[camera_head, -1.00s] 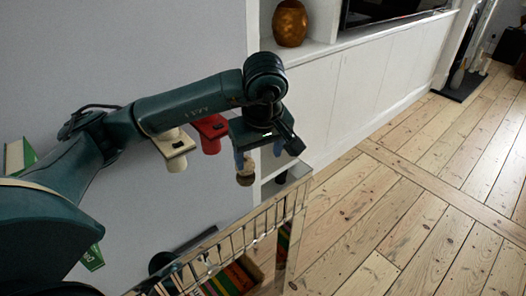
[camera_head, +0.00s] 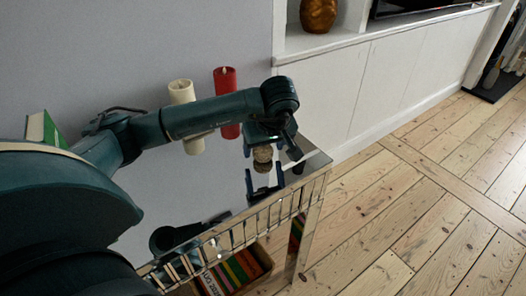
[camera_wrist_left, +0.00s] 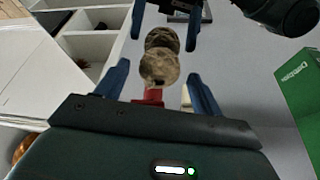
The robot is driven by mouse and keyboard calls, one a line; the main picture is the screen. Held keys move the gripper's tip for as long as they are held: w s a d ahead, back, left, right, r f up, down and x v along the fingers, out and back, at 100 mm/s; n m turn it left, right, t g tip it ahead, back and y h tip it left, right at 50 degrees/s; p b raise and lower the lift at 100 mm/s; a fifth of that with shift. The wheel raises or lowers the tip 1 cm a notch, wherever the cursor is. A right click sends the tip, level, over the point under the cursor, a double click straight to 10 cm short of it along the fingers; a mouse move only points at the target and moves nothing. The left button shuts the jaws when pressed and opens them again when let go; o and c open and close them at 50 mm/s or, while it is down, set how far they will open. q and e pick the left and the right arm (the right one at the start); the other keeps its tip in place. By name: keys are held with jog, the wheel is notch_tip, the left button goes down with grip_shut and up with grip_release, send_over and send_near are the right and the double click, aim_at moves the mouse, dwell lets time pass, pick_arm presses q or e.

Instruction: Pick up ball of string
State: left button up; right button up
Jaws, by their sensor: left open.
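The ball of string (camera_head: 262,153) is a small tan-brown ball on the mirror-topped table (camera_head: 205,205). Its reflection shows just below it. My left gripper (camera_head: 265,147) is above the ball and points down, with its reflection in the tabletop. In the left wrist view the ball (camera_wrist_left: 160,66) lies between the two blue fingers of the open left gripper (camera_wrist_left: 159,72), with gaps on both sides. The ball's reflection and the fingers' reflections show beyond it. My right gripper is not in view.
A cream candle (camera_head: 182,92) and a red candle (camera_head: 225,80) stand behind my left arm. A green box (camera_head: 43,129) is at the left; it also shows in the left wrist view (camera_wrist_left: 300,85). Books (camera_head: 235,272) sit under the table. Floor at right is clear.

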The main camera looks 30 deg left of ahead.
pick_arm(q)
jog(key=shift+x, duration=0.85)
jog(key=shift+c, duration=0.3)
jog(key=c, duration=1)
